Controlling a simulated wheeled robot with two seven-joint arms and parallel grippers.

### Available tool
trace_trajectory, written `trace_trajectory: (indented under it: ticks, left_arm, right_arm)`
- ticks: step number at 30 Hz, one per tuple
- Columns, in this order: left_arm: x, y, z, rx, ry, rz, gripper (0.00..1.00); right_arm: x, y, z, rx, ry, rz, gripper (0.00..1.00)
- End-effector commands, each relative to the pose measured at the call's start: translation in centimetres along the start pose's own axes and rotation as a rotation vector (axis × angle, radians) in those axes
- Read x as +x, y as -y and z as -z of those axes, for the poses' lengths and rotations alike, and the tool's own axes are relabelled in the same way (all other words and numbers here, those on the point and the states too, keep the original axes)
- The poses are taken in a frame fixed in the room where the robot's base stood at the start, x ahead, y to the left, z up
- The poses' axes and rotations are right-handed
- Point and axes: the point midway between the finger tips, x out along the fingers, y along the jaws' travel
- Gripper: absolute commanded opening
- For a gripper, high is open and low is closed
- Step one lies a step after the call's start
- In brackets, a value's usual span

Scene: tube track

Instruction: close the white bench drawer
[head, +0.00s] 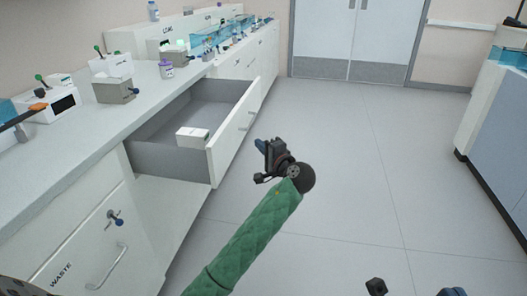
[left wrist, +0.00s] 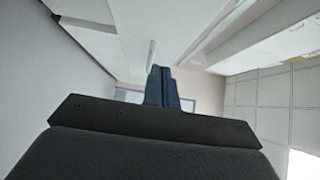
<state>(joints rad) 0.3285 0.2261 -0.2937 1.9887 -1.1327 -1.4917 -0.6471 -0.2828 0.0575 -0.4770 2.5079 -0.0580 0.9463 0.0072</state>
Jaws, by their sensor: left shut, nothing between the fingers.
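The white bench drawer (head: 236,127) is pulled well out from the bench in the head view. Its grey inside is visible and a small white box (head: 191,138) lies in it near the front. My left gripper (head: 260,146) is just to the right of the drawer's front face, out over the floor. It is shut and empty, with a visible gap to the drawer front in the picture. Its shut dark fingers also show in the left wrist view (left wrist: 161,88). Two dark pieces at the bottom right edge of the head view seem to be my right gripper (head: 414,289), mostly cut off.
The bench top (head: 150,109) on the left carries several small devices and bottles. A cabinet marked WASTE (head: 80,245) with a handle and a key is nearer me. The floor (head: 340,150) right of the drawer is clear. Another bench (head: 495,125) stands at the far right.

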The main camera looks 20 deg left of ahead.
Motion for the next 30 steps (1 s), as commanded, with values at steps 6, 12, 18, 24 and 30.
trace_trajectory:
  ticks: [6, 12, 18, 24, 30]
  left_arm:
    - [4.0, -0.2, 0.0, 0.001, 0.002, 0.001, 0.0]
    - [6.7, -0.2, -1.1, 0.001, 0.002, 0.001, 0.0]
    - [8.0, -0.2, -2.5, 0.001, 0.0, -0.001, 0.0]
    - [8.4, -0.1, -2.9, 0.0, 0.0, -0.001, 0.0]
    - [8.4, -0.1, -2.9, 0.0, 0.0, -0.001, 0.0]
  right_arm:
    - [-0.7, 0.2, -0.1, 0.022, -0.005, -0.008, 0.0]
    - [-1.1, 0.3, -0.2, 0.038, -0.008, -0.014, 0.0]
    - [-1.5, 0.5, -0.3, 0.04, -0.007, -0.01, 0.0]
    - [-1.6, 0.5, -0.4, 0.039, -0.003, -0.004, 0.0]
    - [-1.6, 0.5, -0.4, 0.039, -0.002, -0.002, 0.0]
